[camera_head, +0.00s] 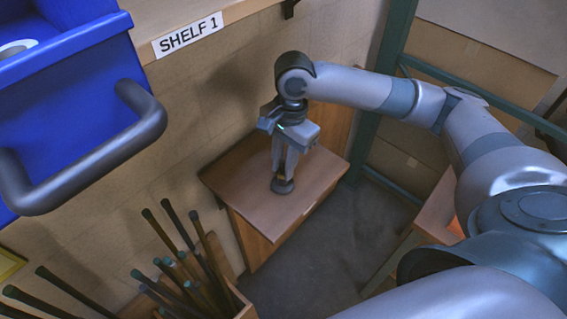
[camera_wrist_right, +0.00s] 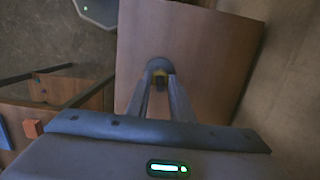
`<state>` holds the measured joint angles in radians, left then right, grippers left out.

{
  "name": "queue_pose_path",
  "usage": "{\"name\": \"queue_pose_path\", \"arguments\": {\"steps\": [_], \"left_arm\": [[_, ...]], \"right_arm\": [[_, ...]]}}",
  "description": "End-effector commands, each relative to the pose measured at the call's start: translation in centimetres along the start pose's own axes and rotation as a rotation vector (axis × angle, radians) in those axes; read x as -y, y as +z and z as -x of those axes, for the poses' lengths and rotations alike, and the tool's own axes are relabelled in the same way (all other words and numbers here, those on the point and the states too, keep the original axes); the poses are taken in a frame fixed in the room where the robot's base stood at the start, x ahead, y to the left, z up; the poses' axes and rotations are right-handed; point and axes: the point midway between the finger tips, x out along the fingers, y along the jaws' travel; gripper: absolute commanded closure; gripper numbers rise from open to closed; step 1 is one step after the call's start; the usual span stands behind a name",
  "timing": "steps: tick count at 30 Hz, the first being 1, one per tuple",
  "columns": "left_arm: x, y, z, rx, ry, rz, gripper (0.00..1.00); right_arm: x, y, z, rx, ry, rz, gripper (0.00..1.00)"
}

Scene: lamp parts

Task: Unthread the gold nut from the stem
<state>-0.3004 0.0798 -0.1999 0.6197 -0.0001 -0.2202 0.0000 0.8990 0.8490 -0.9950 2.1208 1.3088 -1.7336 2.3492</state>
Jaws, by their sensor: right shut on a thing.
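My right gripper (camera_head: 283,174) points straight down over a small wooden cabinet top. Its fingers are shut on the gold nut, which shows as a small gold patch (camera_wrist_right: 160,73) between the fingertips in the right wrist view. A dark round base (camera_head: 282,186) stands upright on the cabinet top just below the fingertips. It also shows in the right wrist view (camera_wrist_right: 159,63), past the fingertips. A short dark piece between the fingers, nearer the wrist camera, looks like the stem (camera_wrist_right: 160,84). The fingers hide most of the nut and stem. My left gripper is out of view.
The cabinet top (camera_head: 236,183) is otherwise bare and stands against the wall. A blue bin (camera_head: 70,90) with a dark handle is at the upper left, near a shelf labelled SHELF 1 (camera_head: 187,35). Several dark rods (camera_head: 185,255) stand in a box at the lower left.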

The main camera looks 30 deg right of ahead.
Motion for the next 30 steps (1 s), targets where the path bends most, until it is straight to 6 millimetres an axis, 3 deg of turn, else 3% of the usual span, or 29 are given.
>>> {"name": "queue_pose_path", "arguments": {"steps": [30], "left_arm": [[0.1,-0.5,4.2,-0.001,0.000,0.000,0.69]], "right_arm": [[0.1,0.1,0.3,0.000,0.044,0.366,1.00]]}}
